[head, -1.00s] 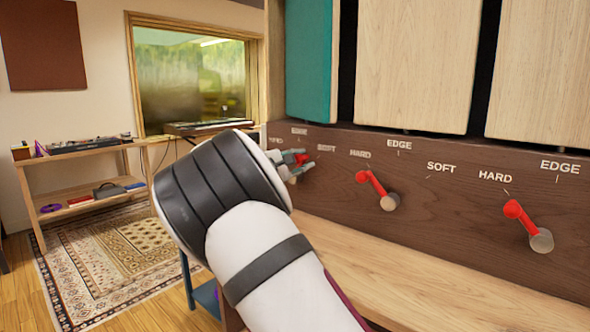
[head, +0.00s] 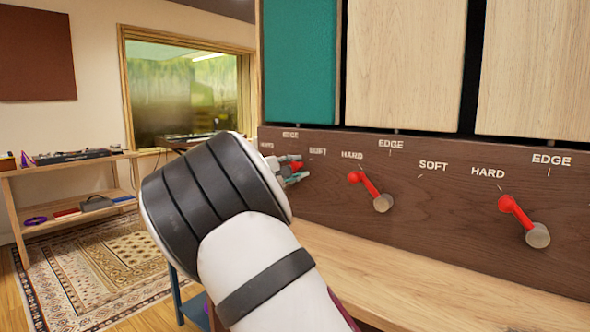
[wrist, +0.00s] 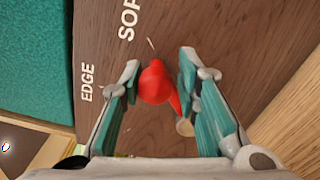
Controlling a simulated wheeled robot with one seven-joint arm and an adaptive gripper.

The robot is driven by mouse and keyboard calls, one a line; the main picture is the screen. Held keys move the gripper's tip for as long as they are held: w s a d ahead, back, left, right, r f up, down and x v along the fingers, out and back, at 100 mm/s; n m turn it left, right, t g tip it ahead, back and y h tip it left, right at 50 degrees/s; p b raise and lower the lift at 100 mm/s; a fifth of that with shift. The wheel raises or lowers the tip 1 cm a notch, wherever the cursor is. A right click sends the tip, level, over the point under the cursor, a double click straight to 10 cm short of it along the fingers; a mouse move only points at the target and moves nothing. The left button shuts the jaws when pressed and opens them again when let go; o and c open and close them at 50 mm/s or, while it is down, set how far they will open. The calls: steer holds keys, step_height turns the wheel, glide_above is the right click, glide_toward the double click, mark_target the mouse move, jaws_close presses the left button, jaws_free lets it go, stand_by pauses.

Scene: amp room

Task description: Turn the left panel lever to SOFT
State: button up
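The left panel lever has a red knob (wrist: 156,82) and a pale round pivot (wrist: 185,127). In the wrist view it leans from the pivot toward the side between the EDGE label (wrist: 87,83) and the SOFT label (wrist: 128,20). My gripper (wrist: 160,59) is open, with one teal finger on each side of the knob and visible gaps beside it. In the head view my gripper (head: 303,170) is at the panel's left end, where the lever shows only as a bit of red; my arm hides its lower part.
The middle lever (head: 368,188) and right lever (head: 518,214) are also red and lean toward HARD. A wooden ledge (head: 440,270) runs below the dark panel (head: 430,205). Teal and pale wood boards stand above. A shelf (head: 80,210) and rug (head: 95,255) are at left.

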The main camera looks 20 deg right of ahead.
steer(key=shift+o, duration=0.8)
steer(key=shift+w+a+r, duration=0.1)
steer(key=shift+a+r, duration=0.05)
steer(key=shift+a, duration=0.1)
steer(key=shift+d, duration=0.1)
steer(key=v, duration=1.2)
